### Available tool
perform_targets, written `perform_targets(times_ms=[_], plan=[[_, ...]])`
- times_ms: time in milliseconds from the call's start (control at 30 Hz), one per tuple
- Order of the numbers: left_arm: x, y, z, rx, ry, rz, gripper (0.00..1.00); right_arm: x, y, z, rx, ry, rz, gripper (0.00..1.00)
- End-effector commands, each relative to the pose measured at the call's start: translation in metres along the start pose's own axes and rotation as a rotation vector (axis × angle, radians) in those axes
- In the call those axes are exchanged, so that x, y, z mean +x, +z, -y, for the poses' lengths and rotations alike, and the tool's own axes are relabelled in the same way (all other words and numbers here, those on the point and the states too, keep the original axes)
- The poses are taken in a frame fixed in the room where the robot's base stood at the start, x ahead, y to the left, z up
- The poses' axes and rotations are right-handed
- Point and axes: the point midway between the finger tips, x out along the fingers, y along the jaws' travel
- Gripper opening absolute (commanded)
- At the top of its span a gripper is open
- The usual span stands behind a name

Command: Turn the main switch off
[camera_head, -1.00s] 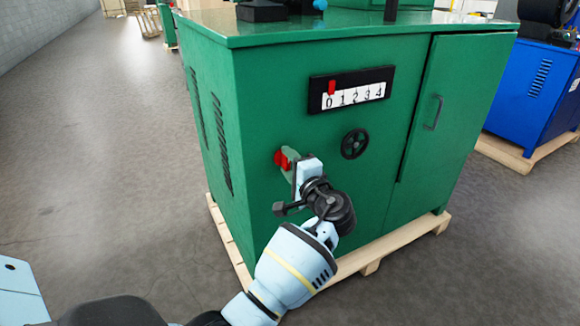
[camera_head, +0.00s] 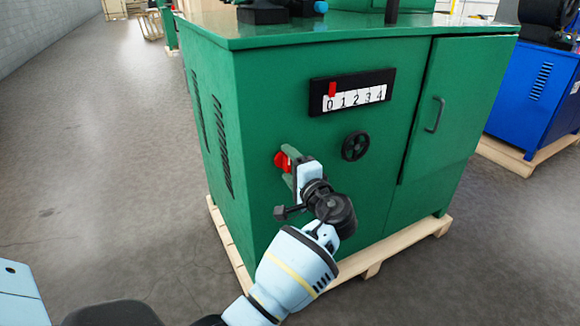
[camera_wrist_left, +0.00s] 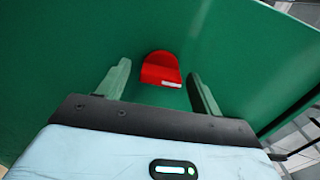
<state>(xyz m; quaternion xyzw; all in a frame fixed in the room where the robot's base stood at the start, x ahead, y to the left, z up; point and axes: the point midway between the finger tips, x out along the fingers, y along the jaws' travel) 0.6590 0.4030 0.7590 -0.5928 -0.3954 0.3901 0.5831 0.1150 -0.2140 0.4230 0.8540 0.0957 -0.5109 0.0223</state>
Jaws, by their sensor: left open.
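The main switch (camera_head: 281,161) is a red knob on the front face of the green machine cabinet (camera_head: 270,100), left of the black handwheel. In the left wrist view the red switch (camera_wrist_left: 161,69) sits between and beyond the two green fingers. My left gripper (camera_head: 288,166) is open, its fingers pointing at the cabinet face close to the switch. It also shows in the left wrist view (camera_wrist_left: 159,80), with a finger on each side of the knob and a visible gap to each. In the head view the gripper hides part of the switch. My right gripper is not in view.
A black handwheel (camera_head: 355,145) and a 0 to 4 scale panel (camera_head: 352,92) with a red pointer are on the same face. A door handle (camera_head: 434,114) sticks out at right. The cabinet stands on a wooden pallet (camera_head: 405,246). Floor at left is clear.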

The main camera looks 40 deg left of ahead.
Motion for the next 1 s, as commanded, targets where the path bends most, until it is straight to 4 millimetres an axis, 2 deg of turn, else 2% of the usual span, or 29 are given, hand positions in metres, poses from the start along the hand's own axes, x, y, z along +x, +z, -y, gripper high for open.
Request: perform_targets(times_ms=[133, 233, 500, 633, 800, 1000], plan=[[-0.003, 0.000, 0.000, 0.000, -0.001, -0.001, 0.65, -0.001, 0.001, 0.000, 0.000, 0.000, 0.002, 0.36], [-0.012, 0.000, 0.001, 0.000, -0.001, -0.001, 0.65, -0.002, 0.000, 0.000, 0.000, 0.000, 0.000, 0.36], [-0.055, 0.000, 0.001, -0.001, 0.001, -0.002, 0.65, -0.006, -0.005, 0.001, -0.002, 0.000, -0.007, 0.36], [-0.070, 0.000, 0.000, -0.001, 0.002, -0.001, 0.65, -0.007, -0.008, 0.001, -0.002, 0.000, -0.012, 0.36], [-0.078, 0.000, 0.000, -0.001, -0.001, 0.000, 0.65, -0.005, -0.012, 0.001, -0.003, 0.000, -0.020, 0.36], [-0.078, 0.000, 0.000, 0.000, -0.001, 0.000, 0.65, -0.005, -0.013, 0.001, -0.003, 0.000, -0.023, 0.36]])
